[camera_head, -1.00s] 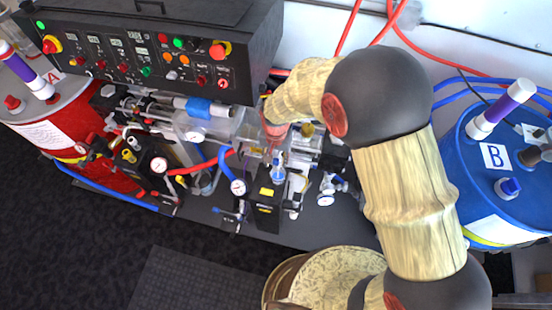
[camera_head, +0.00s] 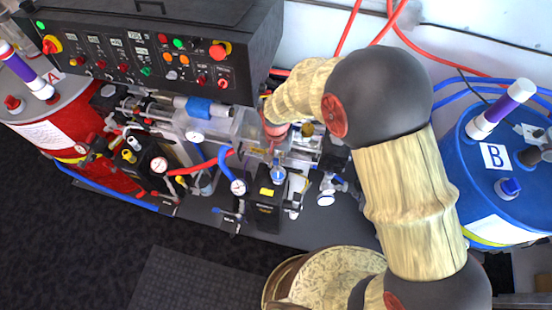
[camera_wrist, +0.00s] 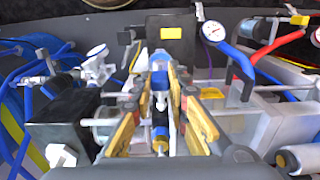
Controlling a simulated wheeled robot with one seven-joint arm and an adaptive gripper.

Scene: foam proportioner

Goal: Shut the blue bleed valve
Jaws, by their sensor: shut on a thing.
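In the wrist view, my gripper (camera_wrist: 164,78) is closed in on a narrow blue part (camera_wrist: 160,88), which I take to be the blue bleed valve's handle. Its yellowish fingers lie on either side of the part, and their exact contact is hard to make out. In the head view, a small blue part (camera_head: 277,173) shows just below my wrist, above a black block with a yellow label (camera_head: 267,190). My fingers are small and mostly hidden there. The valve's turned angle cannot be read clearly.
The black control panel (camera_head: 150,50) overhangs behind. A red drum (camera_head: 85,120) stands left, a blue drum (camera_head: 490,205) right.

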